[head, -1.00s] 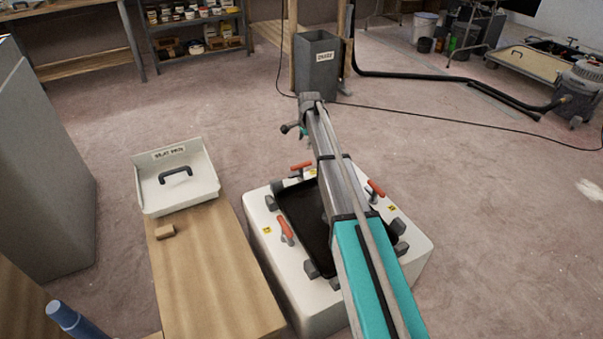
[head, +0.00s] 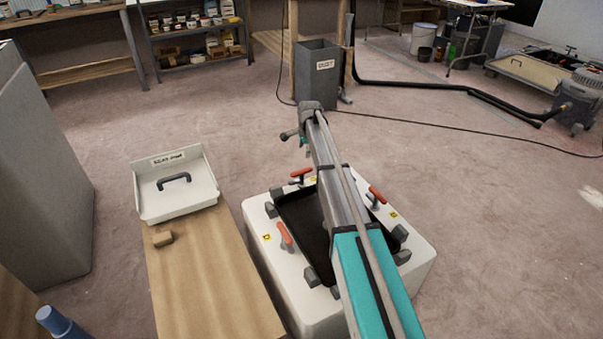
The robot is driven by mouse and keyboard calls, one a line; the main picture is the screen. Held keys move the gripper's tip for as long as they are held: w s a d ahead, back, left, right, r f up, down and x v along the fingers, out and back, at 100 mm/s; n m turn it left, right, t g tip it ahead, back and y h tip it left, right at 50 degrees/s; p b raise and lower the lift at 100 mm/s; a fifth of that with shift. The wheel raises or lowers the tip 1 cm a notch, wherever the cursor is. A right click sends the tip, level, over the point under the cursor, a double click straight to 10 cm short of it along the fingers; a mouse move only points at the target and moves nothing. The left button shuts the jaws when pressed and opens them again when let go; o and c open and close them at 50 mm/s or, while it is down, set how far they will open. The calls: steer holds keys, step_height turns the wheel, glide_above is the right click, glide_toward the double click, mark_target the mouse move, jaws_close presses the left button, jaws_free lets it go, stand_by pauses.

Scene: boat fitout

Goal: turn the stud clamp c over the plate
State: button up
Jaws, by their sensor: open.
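A white housing (head: 424,258) stands right of the wooden bench and holds a black plate (head: 292,214) in its top opening. Clamps with red handles sit around the plate: one at the far side (head: 301,173), one at the right (head: 376,195), one at the left (head: 285,234). Small yellow labels lie beside them; I cannot read which is stud clamp c. Grey blocks line the plate's edge. My arm reaches over the plate and hides part of it and perhaps another clamp. My gripper is not visible; the arm's far end shows only joints.
A grey cabinet (head: 40,180) stands at the left. A grey bin (head: 317,80) and a black hose (head: 440,87) lie beyond.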

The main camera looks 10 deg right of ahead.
mark_target(301, 178)
steer(key=shift+w+a+f+b, duration=0.1)
steer(key=shift+w+f+b, duration=0.3)
steer(key=shift+f+b, duration=1.65)
steer(key=shift+w+a+f+b, duration=0.15)
steer(key=shift+w+f+b, duration=0.25)
steer(key=shift+f+b, duration=1.65)
steer(key=shift+w+a+f+b, duration=0.1)
steer(key=shift+w+f+b, duration=0.3)
steer(key=shift+f+b, duration=1.65)
steer(key=shift+f, duration=0.1)
jaws_close()
